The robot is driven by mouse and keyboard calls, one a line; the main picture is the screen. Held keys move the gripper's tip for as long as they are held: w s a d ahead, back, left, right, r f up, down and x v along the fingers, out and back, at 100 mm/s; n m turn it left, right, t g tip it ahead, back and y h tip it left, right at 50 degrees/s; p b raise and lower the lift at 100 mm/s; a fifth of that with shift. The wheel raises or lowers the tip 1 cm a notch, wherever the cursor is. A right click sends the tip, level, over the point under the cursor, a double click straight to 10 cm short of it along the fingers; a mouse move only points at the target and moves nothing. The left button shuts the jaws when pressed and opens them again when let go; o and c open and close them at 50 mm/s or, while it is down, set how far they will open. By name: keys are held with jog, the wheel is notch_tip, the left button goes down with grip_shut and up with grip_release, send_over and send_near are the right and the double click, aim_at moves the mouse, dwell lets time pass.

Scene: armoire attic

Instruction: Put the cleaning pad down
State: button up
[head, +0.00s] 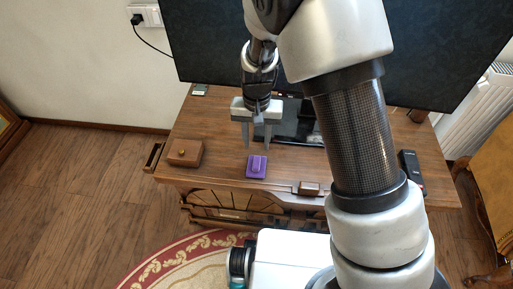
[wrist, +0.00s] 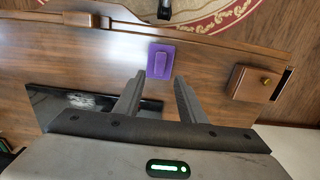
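The purple cleaning pad (head: 257,167) lies on the wooden cabinet top (head: 222,140) near its front edge, with a raised block on its upper side. In the wrist view the pad (wrist: 160,61) lies flat, beyond my fingertips and between their lines. My gripper (head: 257,148) is above the cabinet top, just behind the pad in the head view. Its two fingers (wrist: 158,80) are spread apart with nothing between them. I see no contact between the fingers and the pad.
A small wooden box (head: 185,152) with a knob stands left of the pad. A small brown block (head: 309,188) lies at the front edge, and a black device (head: 411,172) at the right. A large dark screen (head: 215,50) stands behind. The top between box and pad is clear.

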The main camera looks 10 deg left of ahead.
jog(key=shift+r, duration=1.55)
jog(key=s+d+r+t+y, duration=0.1)
jog(key=s+d+r, duration=0.1)
jog(key=d+r, duration=0.5)
jog(key=s+d+r+t, duration=0.1)
jog(key=s+d+r, duration=0.15)
jog(key=r, duration=0.85)
jog(key=s+d+r+t+h, duration=0.1)
jog(key=s+d+r+t, duration=0.2)
jog(key=s+d+r, duration=0.5)
jog(key=s+d, duration=0.3)
jog(key=s, duration=0.1)
jog(key=shift+s+r+t, duration=0.15)
jog(key=shift+s+t, duration=0.05)
jog(key=shift+t, duration=0.2)
notch_tip(320, 180, up, 21)
jog(key=p, duration=2.1)
jog(key=shift+r+p, duration=0.15)
jog(key=shift+p, duration=0.2)
